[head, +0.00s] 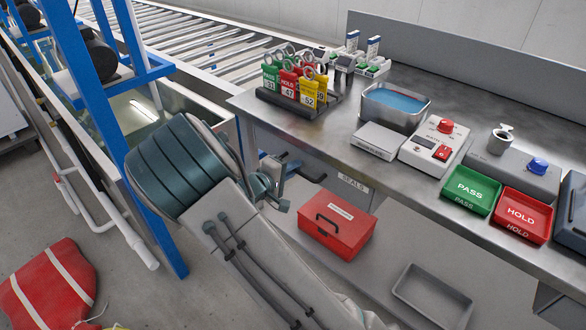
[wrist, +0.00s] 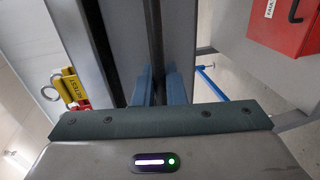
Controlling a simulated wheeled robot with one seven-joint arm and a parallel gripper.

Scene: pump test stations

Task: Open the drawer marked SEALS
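The SEALS label (head: 353,183) shows in the head view on a grey drawer front (head: 357,198) under the bench's left part. The front looks closed, though my arm hides part of it. My gripper (head: 288,166) is at the left of this front, below the bench edge. In the wrist view, the two blue-grey fingers of my gripper (wrist: 158,84) lie close together, one on each side of a dark bar (wrist: 153,35) that looks like the drawer's handle. I cannot tell whether they touch it.
A red case (head: 335,222) sits under the bench, right of my gripper; an empty grey tray (head: 433,292) lies farther right. On the bench (head: 335,125) stand a rack of coloured tags (head: 296,84) and a blue-filled basin (head: 395,102). A blue post (head: 110,110) rises left of my arm.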

